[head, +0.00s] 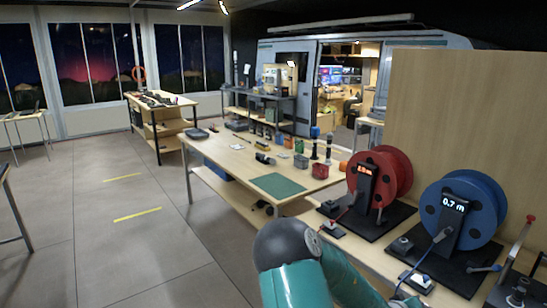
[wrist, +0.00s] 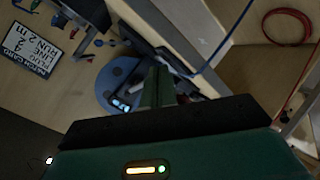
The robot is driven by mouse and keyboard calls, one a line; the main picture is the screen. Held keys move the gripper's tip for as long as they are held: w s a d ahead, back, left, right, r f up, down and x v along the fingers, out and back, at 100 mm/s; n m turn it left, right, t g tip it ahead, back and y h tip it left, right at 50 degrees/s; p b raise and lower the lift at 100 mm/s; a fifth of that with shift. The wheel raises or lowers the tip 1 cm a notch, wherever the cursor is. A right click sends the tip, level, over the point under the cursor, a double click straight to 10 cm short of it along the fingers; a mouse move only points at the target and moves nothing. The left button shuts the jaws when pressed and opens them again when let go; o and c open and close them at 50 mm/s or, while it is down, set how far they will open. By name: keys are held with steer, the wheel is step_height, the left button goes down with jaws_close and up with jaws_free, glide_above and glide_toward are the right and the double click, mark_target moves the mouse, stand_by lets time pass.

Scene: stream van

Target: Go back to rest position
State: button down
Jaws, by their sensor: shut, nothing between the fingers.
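My gripper (wrist: 160,82) shows in the wrist view with its two green fingers together and nothing between them. It is in front of the blue cable reel (wrist: 115,82), and I cannot tell the distance. In the head view the blue reel (head: 485,212) stands at the right with a "0.7 m" display. My teal arm with its dark round joint is at the bottom centre there, and the gripper itself is out of that view.
A red cable reel (head: 396,168) stands left of the blue one. A wooden table with a green mat (head: 277,185) is ahead. A tall wooden panel (head: 460,100) rises behind the reels. The wrist view shows a printed card (wrist: 33,50) and a red cable coil (wrist: 287,27).

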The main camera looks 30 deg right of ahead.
steer(key=w+a+r+t+y, duration=0.1)
steer(key=w+a+r+y, duration=0.25)
steer(key=a, duration=0.55)
steer(key=w+a+r+t+y, duration=0.25)
steer(key=w+a, duration=0.25)
steer(key=a, duration=0.4)
steer(key=w+a+r+t+y, duration=0.1)
steer(key=w+a+r+y, duration=0.2)
steer(key=a, duration=0.6)
steer(key=s+a+r+n+y, duration=0.2)
steer(key=a+r, duration=0.3)
steer(key=a, duration=0.3)
steer(key=s+a+r+n+y, duration=0.1)
steer(key=s+a+r+y, duration=0.1)
steer(key=a+r, duration=0.45)
steer(key=s+a+r+n, duration=0.2)
steer(key=s+a+r, duration=0.1)
steer(key=s+a, duration=0.5)
steer(key=shift+s+a+r+g, duration=0.25)
steer(key=shift+s+r+g, duration=0.1)
steer(key=shift+s, duration=0.55)
steer(key=shift+d, duration=0.15)
